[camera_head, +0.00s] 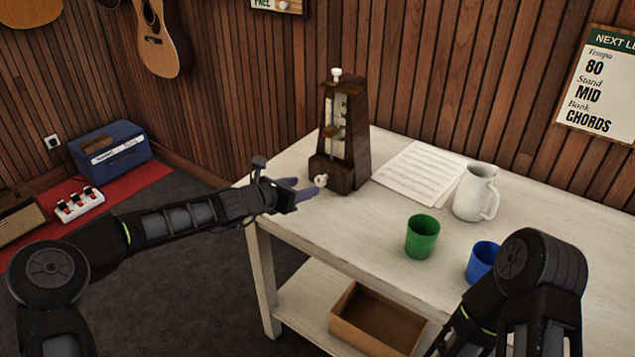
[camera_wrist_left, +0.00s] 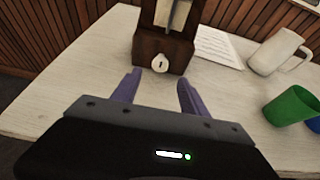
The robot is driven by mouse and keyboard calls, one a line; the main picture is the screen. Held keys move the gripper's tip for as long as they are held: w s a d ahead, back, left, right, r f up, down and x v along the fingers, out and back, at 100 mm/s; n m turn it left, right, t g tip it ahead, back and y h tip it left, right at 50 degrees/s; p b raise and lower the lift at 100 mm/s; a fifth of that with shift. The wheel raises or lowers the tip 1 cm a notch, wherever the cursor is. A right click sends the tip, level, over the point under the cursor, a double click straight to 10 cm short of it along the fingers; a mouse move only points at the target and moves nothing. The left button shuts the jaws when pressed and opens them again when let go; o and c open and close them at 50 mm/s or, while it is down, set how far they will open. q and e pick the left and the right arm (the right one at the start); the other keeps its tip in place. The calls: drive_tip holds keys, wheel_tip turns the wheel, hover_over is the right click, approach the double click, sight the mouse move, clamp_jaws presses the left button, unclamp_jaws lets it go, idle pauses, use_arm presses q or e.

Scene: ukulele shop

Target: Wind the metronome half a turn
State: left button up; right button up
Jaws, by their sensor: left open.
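The metronome (camera_head: 343,139) is a dark wooden tapered case with a pale front scale, standing upright at the back left of the white table. A small pale winding key (camera_head: 320,180) sticks out low on its front. In the left wrist view the key (camera_wrist_left: 160,63) sits just beyond the fingertips, roughly between them. My left gripper (camera_head: 306,187) is open and empty, its purple fingers (camera_wrist_left: 158,85) pointing at the key with a small gap. My right arm shows at the lower right of the head view; its gripper is out of view.
On the table (camera_head: 345,235) lie music sheets (camera_head: 418,173); a white jug (camera_head: 476,192), a green cup (camera_head: 422,236) and a blue cup (camera_head: 483,261) stand to the right. A cardboard box (camera_head: 378,318) sits on the lower shelf. The table's front left is clear.

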sight(319, 182)
use_arm(q)
drive_tip(key=p+x, duration=0.3)
drive_tip(key=x, duration=0.3)
drive_tip(key=shift+w+d+r+p, duration=0.15)
drive_tip(key=shift+d+p, duration=0.05)
drive_tip(key=shift+p, duration=0.2)
drive_tip(key=shift+w+d+f, duration=0.25)
drive_tip(key=shift+w+f, duration=0.1)
drive_tip(key=shift+w, duration=0.05)
drive_tip(key=shift+c, duration=0.5)
clamp_jaws()
